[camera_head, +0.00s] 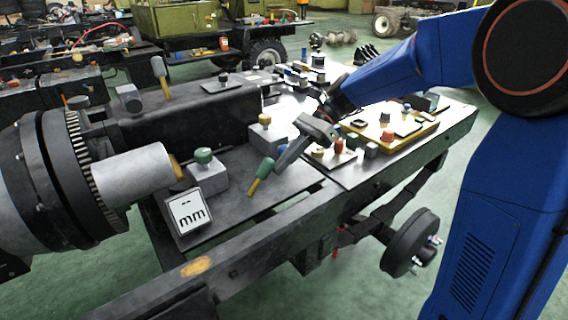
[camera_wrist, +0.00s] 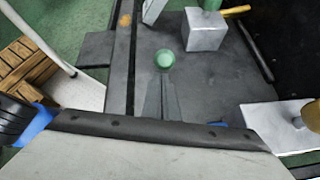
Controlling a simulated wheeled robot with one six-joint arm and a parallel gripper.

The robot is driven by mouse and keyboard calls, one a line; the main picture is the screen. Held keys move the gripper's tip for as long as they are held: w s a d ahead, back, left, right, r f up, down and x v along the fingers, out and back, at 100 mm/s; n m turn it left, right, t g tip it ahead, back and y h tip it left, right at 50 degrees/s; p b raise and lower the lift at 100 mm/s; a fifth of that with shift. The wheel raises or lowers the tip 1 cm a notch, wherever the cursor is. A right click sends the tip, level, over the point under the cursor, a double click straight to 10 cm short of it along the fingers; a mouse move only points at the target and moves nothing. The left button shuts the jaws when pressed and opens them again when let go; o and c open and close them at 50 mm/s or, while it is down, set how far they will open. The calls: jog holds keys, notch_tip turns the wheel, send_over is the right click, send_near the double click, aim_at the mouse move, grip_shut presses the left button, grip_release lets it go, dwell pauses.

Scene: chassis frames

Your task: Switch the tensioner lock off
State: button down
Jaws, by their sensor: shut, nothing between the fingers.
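No readable label marks the tensioner lock, so I cannot tell which control it is. A small lever with a green knob (camera_head: 266,168) and a yellowish lower part stands over the dark plate. My gripper (camera_head: 281,163) is shut and empty, pointing down at this knob. In the wrist view the green knob (camera_wrist: 165,60) is just beyond my fingertips (camera_wrist: 162,77); I cannot tell whether they touch. A grey block (camera_head: 208,178) with a green mushroom knob (camera_head: 203,156) stands to the left. The block also shows in the wrist view (camera_wrist: 205,38).
A white "mm" display (camera_head: 188,212) stands at the plate's front left. A yellow-topped block (camera_head: 267,135) is behind my gripper. A yellow tray (camera_head: 425,131) with small parts lies right. A large dark drum (camera_head: 70,170) with a grey cylinder fills the left. The dark plate's front is clear.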

aim_at(270, 161)
jog(key=shift+r, duration=0.1)
jog(key=shift+s+a+r+t+h, duration=0.45)
jog(key=shift+a+r+t+h, duration=0.15)
jog(key=shift+r+h, duration=0.2)
jog(key=shift+s+a+r+t+h, duration=0.25)
jog(key=shift+a+r+t+h, duration=0.05)
jog(key=shift+a+r+h, duration=0.15)
jog(key=shift+s+a+r+t+h, duration=0.25)
jog(key=shift+a+r+t+h, duration=0.05)
jog(key=shift+r+h, duration=0.15)
jog(key=a+h, duration=0.1)
jog(key=s+a+r+t+h, duration=0.1)
jog(key=s+a+t+h, duration=0.1)
jog(key=shift+r, duration=0.3)
jog(key=shift+s+a+r, duration=0.15)
jog(key=shift+s+a, duration=0.15)
jog(key=shift+a, duration=0.1)
jog(key=shift+a, duration=0.15)
jog(key=d, duration=0.1)
jog(key=w+d, duration=0.1)
jog(key=d, duration=0.2)
jog(key=shift+w+d+r, duration=0.1)
jog(key=shift+w+r, duration=0.15)
jog(key=shift+w, duration=0.15)
jog(key=s+v, duration=0.1)
jog(key=v, duration=0.8)
jog(key=shift+w+a+r, duration=0.25)
jog(key=shift+a+r, duration=0.05)
jog(key=shift+r, duration=0.15)
